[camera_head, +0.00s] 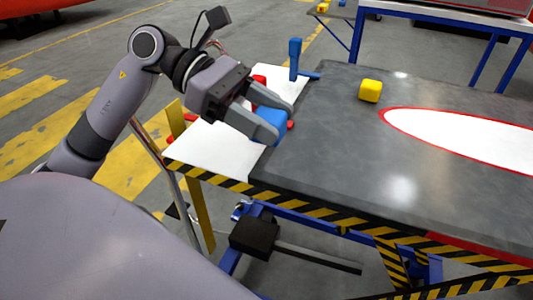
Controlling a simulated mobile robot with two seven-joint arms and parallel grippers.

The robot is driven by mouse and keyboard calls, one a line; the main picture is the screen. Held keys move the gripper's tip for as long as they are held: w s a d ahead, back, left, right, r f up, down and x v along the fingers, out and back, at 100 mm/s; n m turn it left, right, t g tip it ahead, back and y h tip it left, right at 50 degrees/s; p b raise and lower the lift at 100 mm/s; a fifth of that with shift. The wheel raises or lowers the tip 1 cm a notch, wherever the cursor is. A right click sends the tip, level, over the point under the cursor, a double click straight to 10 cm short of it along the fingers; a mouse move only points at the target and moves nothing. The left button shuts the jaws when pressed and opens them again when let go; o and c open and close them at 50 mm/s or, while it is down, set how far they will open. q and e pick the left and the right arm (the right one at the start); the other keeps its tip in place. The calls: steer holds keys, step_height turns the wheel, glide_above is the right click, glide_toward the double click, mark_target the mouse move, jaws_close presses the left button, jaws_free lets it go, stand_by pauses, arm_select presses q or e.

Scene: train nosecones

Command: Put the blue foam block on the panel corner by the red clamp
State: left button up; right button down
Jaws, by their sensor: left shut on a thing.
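My left gripper (256,125) reaches in from the left and is shut on the blue foam block (271,115). The fingers hide part of the block. The block is over the edge where a white sheet (215,148) meets the dark grey tabletop; whether it touches the surface I cannot tell. Red parts, seemingly of a red clamp (259,80), show behind the gripper and are mostly hidden by it. The grey panel (340,150) carries a white shape with a red outline (470,140). My right gripper is out of view.
A yellow block (370,91) stands on the grey surface to the right of my gripper. A blue clamp (295,60) rises at the far edge. Black and yellow striped edging (290,203) runs along the near side. The grey surface between is clear.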

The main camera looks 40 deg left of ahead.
mark_target(266, 169)
arm_select(q)
steer(key=shift+f, duration=3.45)
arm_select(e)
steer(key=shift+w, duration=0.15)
arm_select(q)
steer(key=shift+f, duration=0.15)
steer(key=o, duration=1)
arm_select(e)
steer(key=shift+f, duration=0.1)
arm_select(q)
steer(key=shift+r, duration=0.2)
steer(key=b+v, duration=0.2)
steer(key=v, duration=1)
steer(key=shift+s+f+b, duration=0.1)
steer(key=shift+b, duration=0.2)
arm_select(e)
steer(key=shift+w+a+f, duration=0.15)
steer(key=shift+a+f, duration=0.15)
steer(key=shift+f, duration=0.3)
